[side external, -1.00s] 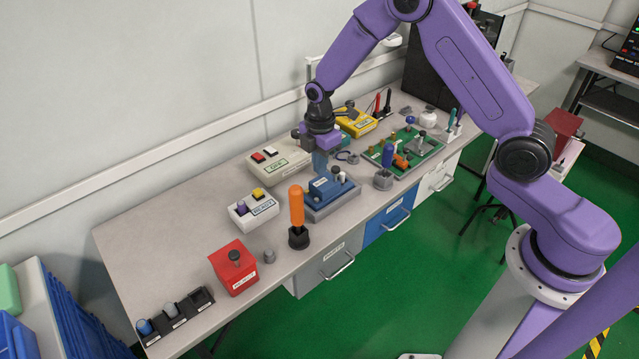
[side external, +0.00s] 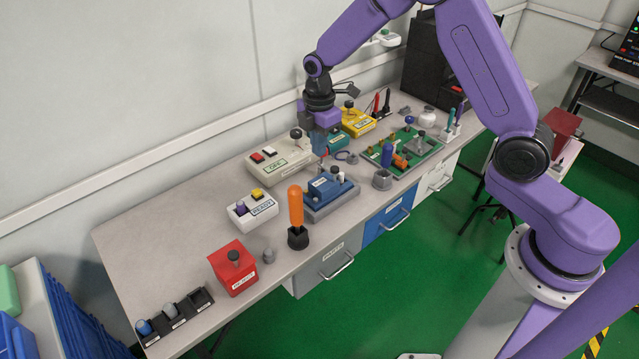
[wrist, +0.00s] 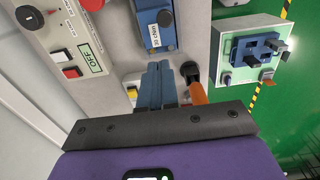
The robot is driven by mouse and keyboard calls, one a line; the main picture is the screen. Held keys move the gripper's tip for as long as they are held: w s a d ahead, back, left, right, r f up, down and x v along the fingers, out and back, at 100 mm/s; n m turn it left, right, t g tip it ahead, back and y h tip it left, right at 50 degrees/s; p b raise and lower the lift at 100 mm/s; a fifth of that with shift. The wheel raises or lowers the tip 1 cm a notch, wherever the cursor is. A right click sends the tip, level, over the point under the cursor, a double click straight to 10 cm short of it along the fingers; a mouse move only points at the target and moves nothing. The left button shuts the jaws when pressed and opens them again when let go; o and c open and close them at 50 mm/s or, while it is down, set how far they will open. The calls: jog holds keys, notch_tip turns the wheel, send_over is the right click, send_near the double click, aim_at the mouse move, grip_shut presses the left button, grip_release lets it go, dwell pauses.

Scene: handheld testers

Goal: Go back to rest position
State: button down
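My gripper (side external: 319,150) hangs above the back middle of the workbench, in the side view near the white box labelled OFF (side external: 279,157). In the wrist view its two blue fingers (wrist: 160,68) lie side by side with nothing visible between them. The blue tester (side external: 326,187) rests in its grey cradle on the bench, below and in front of the gripper. It also shows ahead of the fingers in the wrist view (wrist: 155,32). The orange-handled tool (side external: 296,207) stands upright in a black base.
The white READY box (side external: 252,211), red REJECT box (side external: 233,270) and black slotted rack (side external: 177,318) are at the left. A green fixture board (side external: 376,158) and yellow box (side external: 357,124) are at the right. The wall runs close behind; the air above the bench is free.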

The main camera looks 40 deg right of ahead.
jog(key=s+a+r+m, duration=0.1)
jog(key=s+a+r, duration=0.1)
jog(key=s+r, duration=0.35)
jog(key=s+a+r+m, duration=0.1)
jog(key=s+a+r, duration=0.2)
jog(key=s, duration=0.6)
jog(key=s+d+r+m, duration=0.1)
jog(key=s+d, duration=0.2)
jog(key=s, duration=0.7)
jog(key=s+d+r+m, duration=0.2)
jog(key=s+d, duration=0.1)
jog(key=s, duration=0.7)
jog(key=shift+s+d, duration=0.3)
jog(key=shift+s, duration=0.05)
jog(key=shift+r, duration=0.1)
